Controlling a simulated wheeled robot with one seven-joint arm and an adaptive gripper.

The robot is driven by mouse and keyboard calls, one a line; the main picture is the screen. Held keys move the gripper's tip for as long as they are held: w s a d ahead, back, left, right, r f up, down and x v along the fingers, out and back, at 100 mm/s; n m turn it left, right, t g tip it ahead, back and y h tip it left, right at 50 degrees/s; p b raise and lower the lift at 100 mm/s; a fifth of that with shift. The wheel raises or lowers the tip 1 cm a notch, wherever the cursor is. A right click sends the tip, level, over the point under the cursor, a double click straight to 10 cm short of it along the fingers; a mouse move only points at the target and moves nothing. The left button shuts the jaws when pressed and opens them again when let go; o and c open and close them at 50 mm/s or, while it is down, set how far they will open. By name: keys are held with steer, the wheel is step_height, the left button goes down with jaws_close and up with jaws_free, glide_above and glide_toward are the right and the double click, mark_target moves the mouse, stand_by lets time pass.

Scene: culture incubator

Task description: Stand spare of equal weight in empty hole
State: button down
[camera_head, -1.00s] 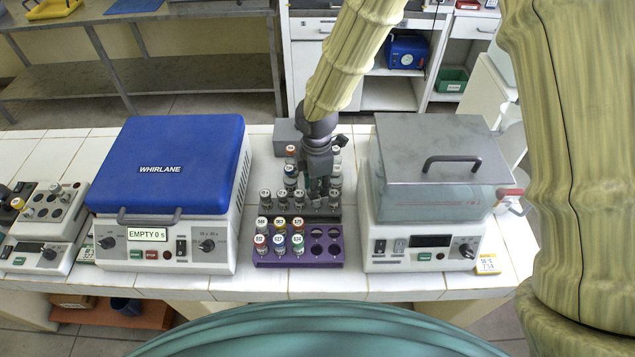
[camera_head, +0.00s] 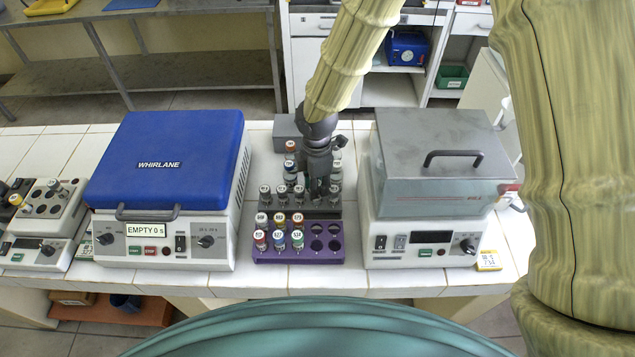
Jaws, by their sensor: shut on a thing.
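My gripper (camera_head: 318,190) points down over the right part of a dark grey rack (camera_head: 318,214) and is shut on a tube there. That tube is mostly hidden by the fingers, and its label cannot be read. Several grey-capped tubes with white numbered tops (camera_head: 282,194) stand upright in the row to its left. In front, a purple rack (camera_head: 300,256) holds tubes with coloured bands and numbered tops (camera_head: 279,240) in its left part. Holes at its right side (camera_head: 317,245) are empty.
A blue-lidded centrifuge (camera_head: 166,160), shut and reading "EMPTY 0 s", stands at left. A steel-lidded bath (camera_head: 440,150) stands close at right, with a yellow tag (camera_head: 488,260) by its front. At far left is a small device with tubes (camera_head: 52,200).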

steer(key=shift+f+b, duration=0.35)
steer(key=shift+f, duration=0.65)
steer(key=c, duration=0.9)
jaws_free()
steer(key=shift+o, duration=0.2)
steer(key=shift+r, duration=0.15)
steer(key=shift+r+p, duration=3)
steer(key=shift+r, duration=0.65)
